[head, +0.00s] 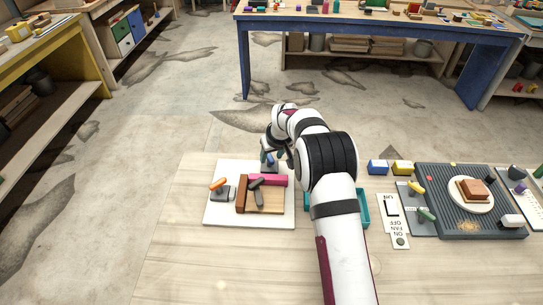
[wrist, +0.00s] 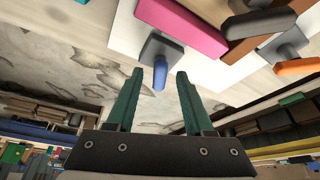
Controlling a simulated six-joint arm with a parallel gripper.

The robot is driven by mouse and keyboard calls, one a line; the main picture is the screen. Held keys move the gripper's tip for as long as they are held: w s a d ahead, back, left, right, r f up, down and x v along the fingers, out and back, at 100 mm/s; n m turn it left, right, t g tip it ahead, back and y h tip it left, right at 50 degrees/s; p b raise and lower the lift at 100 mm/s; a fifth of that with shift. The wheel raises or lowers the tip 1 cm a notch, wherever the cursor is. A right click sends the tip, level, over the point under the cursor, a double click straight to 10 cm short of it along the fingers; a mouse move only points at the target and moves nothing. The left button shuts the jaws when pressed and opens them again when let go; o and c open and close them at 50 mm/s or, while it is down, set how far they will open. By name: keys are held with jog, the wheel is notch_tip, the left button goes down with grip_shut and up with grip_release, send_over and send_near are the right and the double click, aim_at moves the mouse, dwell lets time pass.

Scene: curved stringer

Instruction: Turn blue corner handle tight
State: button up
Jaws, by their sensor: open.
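The blue corner handle (wrist: 160,70) shows in the wrist view, on a dark grey block at the corner of the white board. It also shows small in the head view (head: 270,159), partly hidden by my gripper. My gripper (wrist: 157,80) is open, with its two green fingers spread. In the wrist view the blue handle appears between the fingertips, with a gap on each side. I cannot tell how far it lies along the fingers. In the head view my gripper (head: 274,154) is at the board's far right corner.
The white board (head: 225,172) also holds a pink block (head: 271,180), brown wooden pieces (head: 242,194), grey handles and an orange handle (head: 218,184). A teal tray (head: 364,207) sits partly under my arm. A dark grooved panel (head: 445,190) stands right. The table's front left is clear.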

jog(key=shift+w+f, duration=0.1)
jog(key=shift+f, duration=0.15)
jog(key=shift+c, duration=0.3)
grip_shut()
